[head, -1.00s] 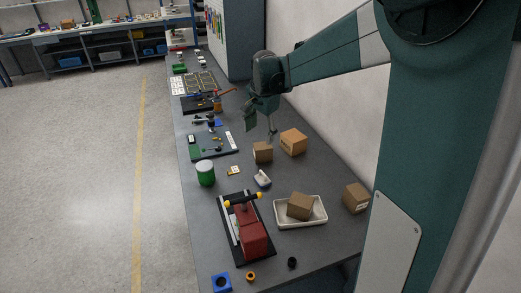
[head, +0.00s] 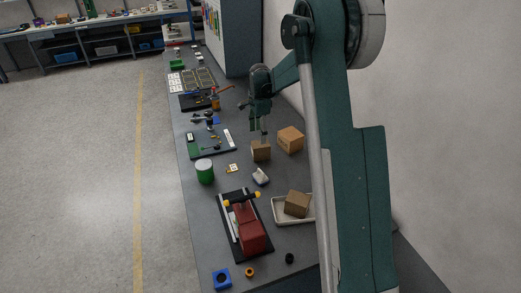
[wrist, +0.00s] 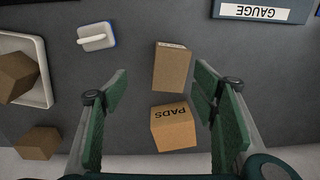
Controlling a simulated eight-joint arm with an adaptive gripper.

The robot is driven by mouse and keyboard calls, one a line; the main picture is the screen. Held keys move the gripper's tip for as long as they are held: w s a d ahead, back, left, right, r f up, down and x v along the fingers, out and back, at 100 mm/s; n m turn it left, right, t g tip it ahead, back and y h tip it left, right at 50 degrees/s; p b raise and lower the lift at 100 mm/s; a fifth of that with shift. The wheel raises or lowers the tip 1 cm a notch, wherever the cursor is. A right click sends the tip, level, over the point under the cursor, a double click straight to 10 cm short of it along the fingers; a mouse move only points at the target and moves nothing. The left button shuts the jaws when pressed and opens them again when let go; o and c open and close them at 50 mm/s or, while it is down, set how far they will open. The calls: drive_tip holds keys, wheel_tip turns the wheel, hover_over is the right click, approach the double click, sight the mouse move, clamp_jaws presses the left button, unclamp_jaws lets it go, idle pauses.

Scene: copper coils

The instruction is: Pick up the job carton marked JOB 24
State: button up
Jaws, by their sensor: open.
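Several brown cartons are in view, and no JOB 24 marking is readable on any. A small carton (head: 261,152) stands on the bench below my gripper (head: 263,133); in the wrist view this carton (wrist: 172,68) has a pale printed strip, too small to read. A larger carton (head: 290,140) beside it reads PADS in the wrist view (wrist: 172,128). Another carton (head: 297,204) sits tilted in a white tray (head: 281,219). A further carton (wrist: 38,142) lies near the tray in the wrist view. My gripper (wrist: 158,92) is open and empty, its fingers framing the two middle cartons.
The wall runs along the right.

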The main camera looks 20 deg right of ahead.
sight(261, 147)
drive_tip(key=shift+m, duration=0.6)
drive_tip(key=shift+w+d+f+p, duration=0.1)
drive_tip(key=shift+w+d+f, duration=0.1)
drive_tip(key=shift+w+f, duration=0.3)
drive_tip(key=shift+w+d+f+p, duration=0.15)
drive_tip(key=shift+w+d+f, duration=0.1)
drive_tip(key=shift+f, duration=0.4)
drive_tip(key=shift+w+d+f+p, duration=0.1)
drive_tip(key=shift+w+d+f, duration=0.1)
drive_tip(key=shift+w+f, duration=0.3)
drive_tip(key=shift+s+f, duration=0.1)
drive_tip(key=shift+s, duration=0.05)
drive_tip(key=shift+f, duration=0.1)
drive_tip(key=shift+f, duration=1.15)
drive_tip(key=shift+f, duration=0.15)
drive_tip(key=shift+d+f, duration=0.15)
drive_tip(key=shift+f, duration=2.35)
drive_tip(key=c, duration=1.1)
